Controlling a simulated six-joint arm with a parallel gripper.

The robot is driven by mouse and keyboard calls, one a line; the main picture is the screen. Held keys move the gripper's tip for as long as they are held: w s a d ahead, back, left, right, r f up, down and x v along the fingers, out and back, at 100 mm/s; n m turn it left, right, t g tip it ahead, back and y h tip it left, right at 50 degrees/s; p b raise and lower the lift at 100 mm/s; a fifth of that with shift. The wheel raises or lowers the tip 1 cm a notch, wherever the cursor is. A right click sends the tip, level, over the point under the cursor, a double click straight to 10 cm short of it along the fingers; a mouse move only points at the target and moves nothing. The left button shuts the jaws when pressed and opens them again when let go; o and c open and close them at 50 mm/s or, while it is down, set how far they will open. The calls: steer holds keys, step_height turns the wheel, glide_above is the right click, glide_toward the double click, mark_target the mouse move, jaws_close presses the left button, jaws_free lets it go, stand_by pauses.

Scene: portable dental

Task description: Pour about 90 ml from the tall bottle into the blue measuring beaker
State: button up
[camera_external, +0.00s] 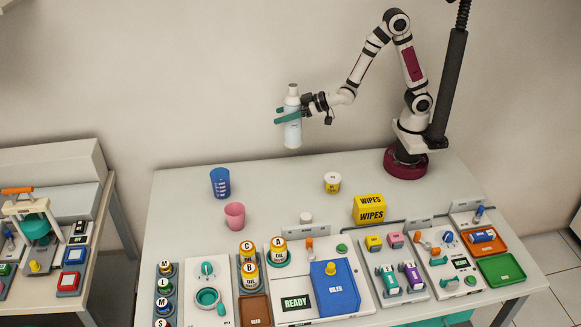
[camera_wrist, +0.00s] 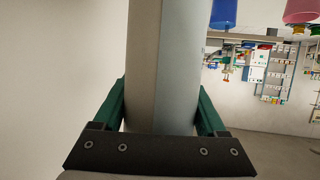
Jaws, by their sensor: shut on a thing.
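The tall bottle (camera_external: 293,133), white and pale blue, is upright in the air above the back of the table. My gripper (camera_external: 288,116) is shut around its middle with its green fingers. The blue measuring beaker (camera_external: 220,182) with white marks stands upright on the table, lower and to the left of the bottle. The beaker (camera_wrist: 224,13) also shows partly at the top of the wrist view. Its inside is too small to read for any liquid level.
A pink cup (camera_external: 235,215) stands close in front of the beaker. A small white jar with a yellow label (camera_external: 332,182) and a yellow wipes box (camera_external: 370,209) stand to the right. Trays and labelled jars crowd the front. The table (camera_external: 280,182) is clear between beaker and jar.

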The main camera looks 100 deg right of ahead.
steer(key=w+a+f+n+g+y, duration=0.1)
steer(key=w+a+n+y, duration=0.7)
steer(key=w+a, duration=1.4)
steer(key=shift+w+a+f+n+y, duration=0.25)
steer(key=shift+w+f+n+y, duration=0.15)
steer(key=shift+w+f+y, duration=0.4)
steer(key=shift+s+r+y, duration=0.1)
steer(key=shift+r+y, duration=0.2)
steer(key=shift+r, duration=0.05)
step_height(320, 180, down, 8)
steer(key=m+t+y, duration=0.3)
steer(key=m+y, duration=0.2)
steer(key=m, duration=0.9)
steer(key=shift+s+a+t+y, duration=0.15)
steer(key=shift+a+t+y, duration=0.2)
steer(key=shift+t+y, duration=0.05)
steer(key=shift+f+m+b, duration=0.2)
steer(key=shift+m+b, duration=0.1)
steer(key=shift+m, duration=0.1)
